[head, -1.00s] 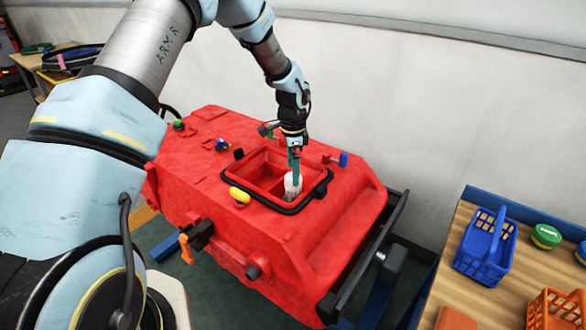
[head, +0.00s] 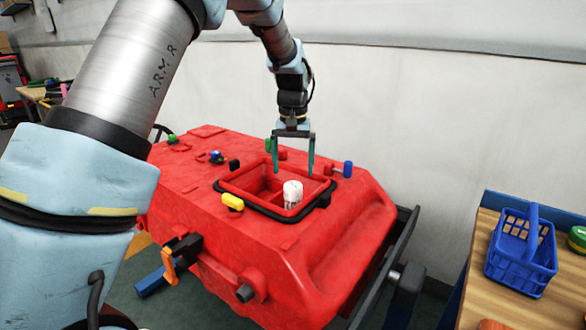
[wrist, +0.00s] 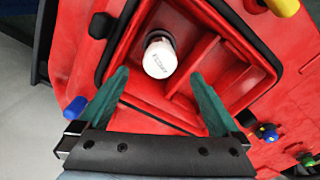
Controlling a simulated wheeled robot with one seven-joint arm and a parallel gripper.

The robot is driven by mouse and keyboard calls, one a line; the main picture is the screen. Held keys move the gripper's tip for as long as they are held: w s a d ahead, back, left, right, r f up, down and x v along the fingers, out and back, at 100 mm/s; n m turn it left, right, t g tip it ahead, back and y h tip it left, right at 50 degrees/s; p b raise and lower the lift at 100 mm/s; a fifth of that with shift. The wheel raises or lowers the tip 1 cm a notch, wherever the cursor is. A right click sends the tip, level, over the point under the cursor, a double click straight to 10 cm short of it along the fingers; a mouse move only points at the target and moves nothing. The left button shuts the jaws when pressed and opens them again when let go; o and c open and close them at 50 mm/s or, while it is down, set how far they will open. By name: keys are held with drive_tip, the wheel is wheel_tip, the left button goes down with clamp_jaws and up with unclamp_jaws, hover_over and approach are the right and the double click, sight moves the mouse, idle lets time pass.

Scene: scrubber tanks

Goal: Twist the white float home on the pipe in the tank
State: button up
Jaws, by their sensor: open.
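The white float (head: 292,193) stands upright inside the open hatch of the red tank (head: 330,245). In the wrist view the float (wrist: 160,58) shows its round top with small dark lettering, and a dark ring shows just behind it. The pipe under it is hidden, so I cannot tell how far down the float sits. My gripper (head: 293,155) is open and empty above the hatch, its two teal fingers wide apart. In the wrist view the gripper (wrist: 165,95) has its fingers apart, with the float beyond the tips and touching neither.
The hatch has a raised black rim (head: 262,208) and inner red dividers. A blue basket (head: 521,250) sits on a wooden bench at the right.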

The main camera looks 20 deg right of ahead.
sight(293, 196)
wheel_tip(293, 196, down, 10)
drive_tip(key=shift+r+p, duration=0.1)
drive_tip(key=shift+p, duration=0.7)
drive_tip(key=c, duration=1.5)
drive_tip(key=shift+o, duration=0.2)
drive_tip(key=shift+m, duration=1.3)
drive_tip(key=shift+m+p, duration=0.35)
drive_tip(key=shift+m, duration=0.95)
